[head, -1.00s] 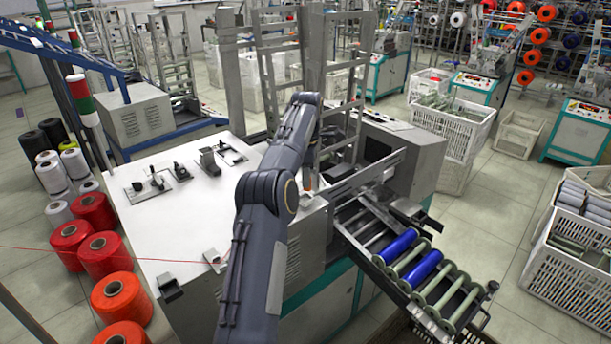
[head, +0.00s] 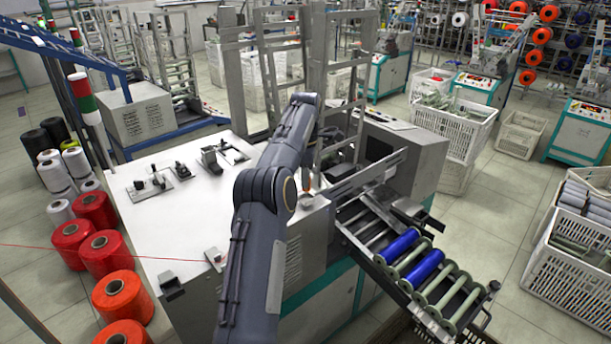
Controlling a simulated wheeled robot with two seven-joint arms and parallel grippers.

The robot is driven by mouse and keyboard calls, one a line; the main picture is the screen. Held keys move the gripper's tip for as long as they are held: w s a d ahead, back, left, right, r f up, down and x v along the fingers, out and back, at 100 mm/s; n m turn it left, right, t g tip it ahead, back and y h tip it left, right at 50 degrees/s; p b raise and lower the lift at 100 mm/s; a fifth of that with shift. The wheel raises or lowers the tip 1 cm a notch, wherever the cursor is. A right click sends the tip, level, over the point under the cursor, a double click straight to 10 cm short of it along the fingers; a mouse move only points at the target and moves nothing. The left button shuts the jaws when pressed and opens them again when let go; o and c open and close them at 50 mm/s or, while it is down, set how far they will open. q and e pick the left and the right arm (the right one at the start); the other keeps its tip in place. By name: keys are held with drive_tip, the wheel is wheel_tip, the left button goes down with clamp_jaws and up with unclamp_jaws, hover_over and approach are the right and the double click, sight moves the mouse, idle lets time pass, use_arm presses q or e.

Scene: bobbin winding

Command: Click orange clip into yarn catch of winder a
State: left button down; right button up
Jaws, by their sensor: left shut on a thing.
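The winder (head: 130,215) has a white top with several small dark fittings and a roller rack on its right side. My left arm reaches across the winder and hides part of it. The left gripper (head: 307,173) is mostly hidden behind the arm's wrist, above the winder's right part. A small orange piece (head: 308,183), seemingly the orange clip, shows at its tip; the gripper is shut on it. I cannot make out the yarn catch or whether the clip touches it. My right gripper is not in view.
A thin red yarn (head: 100,247) runs from the left to a small fitting (head: 214,256) at the winder top's front edge. Red cones (head: 101,254) stand on the left. Blue bobbins (head: 399,246) lie in the rack. A metal frame (head: 333,140) rises close behind the gripper.

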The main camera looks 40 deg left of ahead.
use_arm(q)
drive_tip(key=shift+f+b, duration=0.95)
drive_tip(key=shift+f, duration=0.85)
drive_tip(key=c, duration=1.2)
unclamp_jaws()
drive_tip(key=shift+r, duration=0.1)
wheel_tip(320, 180, up, 5)
drive_tip(key=shift+w+p, duration=0.1)
drive_tip(key=shift+p, duration=0.85)
drive_tip(key=shift+r, duration=1.35)
